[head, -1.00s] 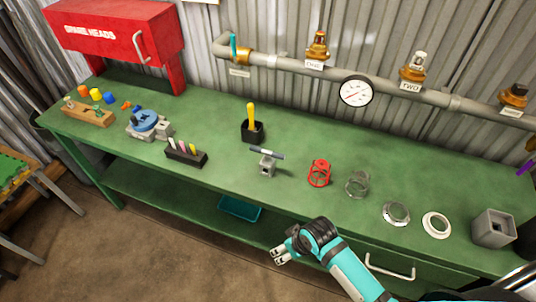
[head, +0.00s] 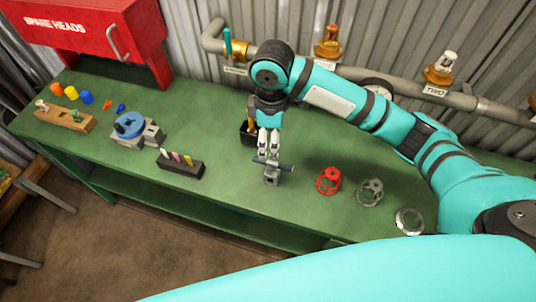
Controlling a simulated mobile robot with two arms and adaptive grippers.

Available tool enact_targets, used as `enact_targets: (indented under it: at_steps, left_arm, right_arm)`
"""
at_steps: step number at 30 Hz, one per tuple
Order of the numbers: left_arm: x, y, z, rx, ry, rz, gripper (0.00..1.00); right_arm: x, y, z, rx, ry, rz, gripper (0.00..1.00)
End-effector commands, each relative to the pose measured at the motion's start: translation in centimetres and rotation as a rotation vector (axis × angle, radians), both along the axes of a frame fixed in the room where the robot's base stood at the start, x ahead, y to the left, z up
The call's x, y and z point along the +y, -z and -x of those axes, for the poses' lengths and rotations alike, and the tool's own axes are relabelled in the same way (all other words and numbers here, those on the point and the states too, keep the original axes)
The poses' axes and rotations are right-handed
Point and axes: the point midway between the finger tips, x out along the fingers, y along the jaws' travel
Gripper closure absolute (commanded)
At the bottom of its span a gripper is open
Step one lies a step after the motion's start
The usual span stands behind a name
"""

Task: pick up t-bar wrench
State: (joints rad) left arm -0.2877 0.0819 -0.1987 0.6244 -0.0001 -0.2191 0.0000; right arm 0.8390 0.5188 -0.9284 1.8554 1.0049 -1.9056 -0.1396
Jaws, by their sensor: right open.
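The t-bar wrench (head: 285,166) shows as a grey crossbar lying level over a small grey block (head: 271,178) on the green bench. My right gripper (head: 268,155) points straight down just above the crossbar, with its fingertips at or close to the bar's middle. It is open. I cannot tell whether the fingers straddle the bar or touch it. The fingers hide part of the bar. My left gripper is not in view.
A black holder with a yellow handle (head: 251,127) stands close behind the gripper, partly hidden. A black rack (head: 181,165) stands left. Pipes (head: 350,73) run behind.

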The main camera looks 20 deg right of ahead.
Motion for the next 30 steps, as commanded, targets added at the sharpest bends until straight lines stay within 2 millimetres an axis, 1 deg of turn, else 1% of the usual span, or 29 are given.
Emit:
enact_targets:
  at_steps: [2,5,9,12,15,18,24,26,30]
  left_arm:
    - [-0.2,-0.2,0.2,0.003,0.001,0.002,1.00]
    - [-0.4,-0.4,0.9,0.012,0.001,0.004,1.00]
    - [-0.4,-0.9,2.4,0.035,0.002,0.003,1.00]
    - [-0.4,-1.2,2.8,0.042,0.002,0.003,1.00]
    - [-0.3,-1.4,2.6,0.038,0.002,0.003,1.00]
    - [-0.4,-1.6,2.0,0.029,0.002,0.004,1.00]
    - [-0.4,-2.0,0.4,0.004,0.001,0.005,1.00]
    - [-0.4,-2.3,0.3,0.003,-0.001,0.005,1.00]
    - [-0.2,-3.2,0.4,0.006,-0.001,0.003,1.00]
  right_arm:
    - [-0.3,0.4,0.1,0.008,-0.005,0.011,0.37]
    - [-0.3,2.1,0.2,0.012,-0.005,0.012,0.37]
    - [-0.3,5.2,0.2,0.011,-0.004,0.011,0.37]
    - [-0.3,7.4,0.2,0.010,-0.004,0.011,0.37]
    - [-0.2,9.3,0.2,0.008,-0.004,0.009,0.37]
    - [-0.2,10.8,0.1,0.006,-0.004,0.009,0.37]
    - [-0.2,12.1,0.2,0.004,-0.004,0.008,0.37]
    - [-0.2,12.6,0.3,0.006,-0.004,0.009,0.37]
    - [-0.3,14.6,0.5,0.007,-0.004,0.009,0.37]
